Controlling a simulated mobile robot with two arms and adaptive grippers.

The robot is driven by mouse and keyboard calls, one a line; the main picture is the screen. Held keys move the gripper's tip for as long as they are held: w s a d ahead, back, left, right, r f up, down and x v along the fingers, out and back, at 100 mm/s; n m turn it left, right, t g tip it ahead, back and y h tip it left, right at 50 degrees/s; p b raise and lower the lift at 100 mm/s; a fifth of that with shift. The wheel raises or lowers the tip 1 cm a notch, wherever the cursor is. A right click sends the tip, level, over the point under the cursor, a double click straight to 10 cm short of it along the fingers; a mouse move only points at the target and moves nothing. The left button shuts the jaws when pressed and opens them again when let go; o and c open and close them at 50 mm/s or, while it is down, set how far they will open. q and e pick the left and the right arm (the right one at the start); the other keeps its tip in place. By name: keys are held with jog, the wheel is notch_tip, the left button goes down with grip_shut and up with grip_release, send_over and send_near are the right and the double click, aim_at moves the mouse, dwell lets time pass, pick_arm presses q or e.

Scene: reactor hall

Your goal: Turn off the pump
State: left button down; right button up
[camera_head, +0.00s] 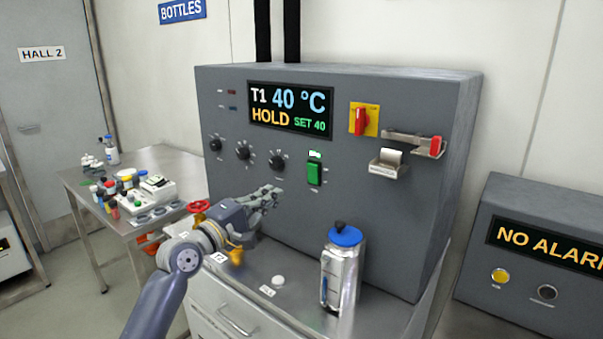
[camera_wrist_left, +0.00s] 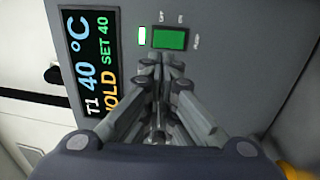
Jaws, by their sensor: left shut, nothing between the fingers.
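The grey control cabinet carries a green rocker switch (camera_head: 314,171) with a small lit white-green lamp (camera_head: 315,154) above it. In the left wrist view the green switch (camera_wrist_left: 169,38) lies just beyond my fingertips, and the lamp (camera_wrist_left: 142,37) beside it is lit. The lettering by the switch is too small to read for sure, though one word looks like PUMP. My left gripper (camera_head: 272,195) is shut and empty, in front of the panel, to the left of and below the switch. It also shows in the left wrist view (camera_wrist_left: 160,70). My right gripper is not in view.
The display (camera_head: 290,108) reads T1 40 °C, HOLD, SET 40. A red-and-yellow rotary switch (camera_head: 362,119), a red-handled lever (camera_head: 435,146) and black knobs (camera_head: 277,161) share the panel. A blue-capped vessel (camera_head: 342,270) stands on the bench at right. A red valve wheel (camera_head: 199,206) is near my arm.

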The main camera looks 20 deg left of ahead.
aim_at(309, 169)
pick_arm(q)
jog(key=p+x, duration=0.2)
jog(key=x, duration=0.9)
jog(key=shift+w+d, duration=0.25)
jog(key=shift+w, duration=0.35)
jog(key=shift+r, duration=0.1)
jog(key=p, duration=0.3)
jog(key=shift+w+r+g, duration=0.2)
jog(key=shift+r+g, duration=0.1)
jog(key=shift+r, duration=0.1)
jog(key=shift+f+b, duration=0.35)
jog(key=shift+b, duration=0.05)
jog(key=shift+d, duration=0.1)
